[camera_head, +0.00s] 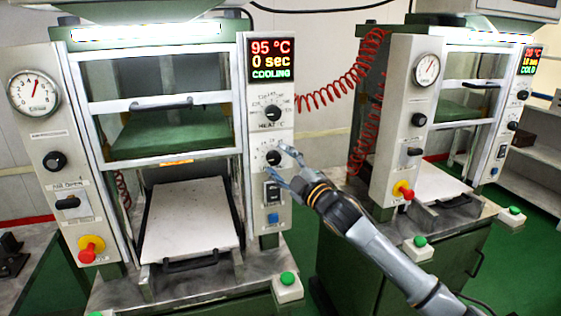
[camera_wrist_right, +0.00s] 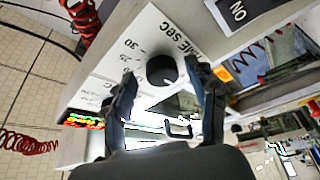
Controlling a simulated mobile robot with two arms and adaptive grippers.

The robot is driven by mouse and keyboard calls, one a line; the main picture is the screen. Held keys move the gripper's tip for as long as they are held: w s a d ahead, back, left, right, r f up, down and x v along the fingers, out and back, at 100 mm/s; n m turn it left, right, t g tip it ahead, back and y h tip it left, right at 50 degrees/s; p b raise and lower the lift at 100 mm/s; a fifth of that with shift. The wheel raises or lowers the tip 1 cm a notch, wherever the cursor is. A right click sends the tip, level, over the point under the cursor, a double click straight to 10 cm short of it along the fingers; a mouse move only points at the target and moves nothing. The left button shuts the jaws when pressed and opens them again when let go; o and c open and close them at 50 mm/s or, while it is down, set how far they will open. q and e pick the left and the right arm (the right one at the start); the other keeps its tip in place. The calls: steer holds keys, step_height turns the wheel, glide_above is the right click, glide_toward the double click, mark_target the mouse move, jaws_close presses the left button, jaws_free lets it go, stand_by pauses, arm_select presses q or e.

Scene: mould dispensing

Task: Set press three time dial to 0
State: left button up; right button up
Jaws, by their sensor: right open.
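The nearer press has a right-hand panel with a display (camera_head: 270,60) reading 95 °C, 0 sec, COOLING. The black time dial (camera_head: 273,158) sits low on that panel, below the heat dial (camera_head: 273,113). In the wrist view the time dial (camera_wrist_right: 161,69) is a round black knob beside the "TIME SEC" lettering and printed numbers. My right gripper (camera_head: 281,162) is open at the time dial, its fingers (camera_wrist_right: 166,76) spread on either side of the knob in the wrist view, with gaps showing. The knob's pointer is not clear. My left gripper is out of view.
Below the time dial are a dark switch (camera_head: 272,192) and a blue button (camera_head: 273,218). A green button box (camera_head: 288,287) stands at the front edge. A second press (camera_head: 400,110) stands to the right, with a red coiled hose (camera_head: 362,100) between.

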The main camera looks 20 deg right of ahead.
steer(key=shift+s+f, duration=0.1)
steer(key=shift+s, duration=0.15)
steer(key=v, duration=1.1)
steer(key=shift+s, duration=0.3)
steer(key=shift+d, duration=0.15)
